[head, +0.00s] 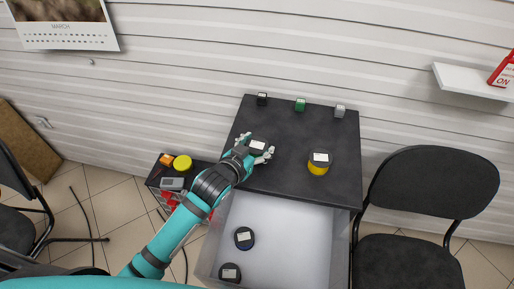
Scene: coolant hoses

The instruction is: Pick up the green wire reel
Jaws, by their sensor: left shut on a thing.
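My left gripper (257,147) is over the left part of the dark tabletop, its fingers on either side of a reel (258,145) with a dark top and a white label. It is shut on this reel. The reel's side colour is hidden, so I cannot tell if it is green. I cannot tell if it touches the tabletop. A reel with a yellow side (318,167) and a dark, labelled top stands to the right. My right gripper is not in view.
Small black (262,99), green (300,104) and grey (340,110) blocks stand along the tabletop's back edge. An open drawer (290,235) below holds two dark labelled reels (244,238). A black chair (432,183) stands at the right. A low crate (156,181) with items is at left.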

